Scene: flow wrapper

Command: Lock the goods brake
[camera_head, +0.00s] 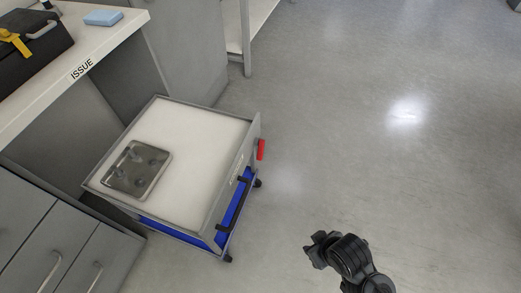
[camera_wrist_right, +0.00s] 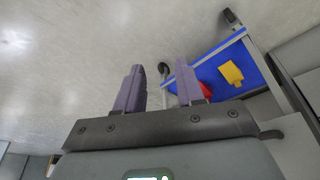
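A wheeled cart (camera_head: 195,120) with a white top and grey rim stands left of centre in the head view. A small red part (camera_head: 261,149), possibly the goods brake, sticks out at its right end near the far corner. A black handle (camera_head: 232,205) runs along the same end. My right arm shows at the lower right, apart from the cart. In the right wrist view my right gripper (camera_wrist_right: 160,75) has its fingers apart with nothing between them. Beyond its right finger are a red part (camera_wrist_right: 205,92), partly hidden, and the cart's blue lower surface (camera_wrist_right: 213,62). My left gripper is out of view.
A metal tray (camera_head: 163,173) lies on the cart top. A yellow piece (camera_wrist_right: 231,74) rests over the blue surface. A counter marked ISSUE (camera_head: 120,29) holds a black case (camera_head: 35,55) and blue block (camera_head: 103,18). Drawers stand at lower left. The floor right of the cart is clear.

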